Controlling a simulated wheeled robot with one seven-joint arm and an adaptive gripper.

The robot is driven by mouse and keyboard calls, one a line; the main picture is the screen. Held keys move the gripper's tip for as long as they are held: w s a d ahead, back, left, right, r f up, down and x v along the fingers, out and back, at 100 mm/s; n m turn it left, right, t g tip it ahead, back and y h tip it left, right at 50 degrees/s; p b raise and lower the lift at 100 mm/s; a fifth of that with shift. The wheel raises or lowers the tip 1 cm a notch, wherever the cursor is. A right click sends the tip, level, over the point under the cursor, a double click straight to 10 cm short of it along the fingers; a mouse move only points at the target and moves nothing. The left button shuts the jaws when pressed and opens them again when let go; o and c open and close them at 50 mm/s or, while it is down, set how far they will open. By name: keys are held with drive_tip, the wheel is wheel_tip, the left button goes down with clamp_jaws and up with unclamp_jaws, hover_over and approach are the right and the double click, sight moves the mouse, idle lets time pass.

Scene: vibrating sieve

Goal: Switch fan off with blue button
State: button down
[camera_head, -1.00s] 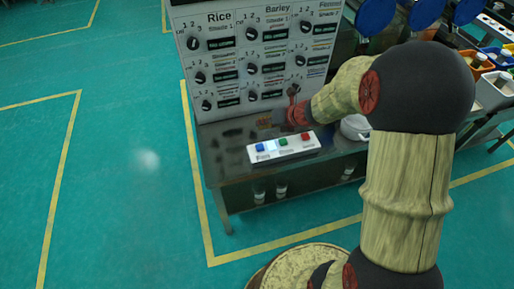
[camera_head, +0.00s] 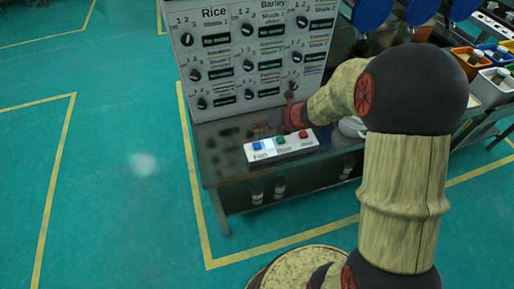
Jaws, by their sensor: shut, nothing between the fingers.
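A white button box (camera_head: 293,148) lies on the dark metal table (camera_head: 233,172). It carries a blue button (camera_head: 257,145) at the left, a green button (camera_head: 280,140) in the middle and a red button (camera_head: 303,134) at the right. The label under the blue button seems to read "Fan". My gripper (camera_head: 290,97) is red and dark, small in this view, and shut with nothing in it. It is above and behind the box, near the red button's side, in front of the panel, apart from the blue button. My wrist partly hides the area behind the box.
A grey control panel (camera_head: 213,62) with several black knobs stands at the table's back. A metal pot (camera_head: 351,127) is partly hidden by my arm. Several bins, including an orange bin (camera_head: 467,62), stand at right. Green floor is open at left.

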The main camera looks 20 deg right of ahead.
sight(259, 144)
drive_tip(key=shift+f+b, duration=2.2)
drive_tip(key=shift+f, duration=0.8)
drive_tip(key=shift+f, duration=0.1)
drive_tip(key=shift+f, duration=0.3)
drive_tip(key=shift+f+b, duration=0.45)
drive_tip(key=shift+f, duration=0.1)
drive_tip(key=shift+r, duration=0.15)
drive_tip(key=shift+r+p, duration=0.8)
drive_tip(key=shift+p, duration=0.2)
drive_tip(key=shift+r, duration=0.1)
wheel_tip(259, 144, up, 5)
drive_tip(key=p, duration=0.5)
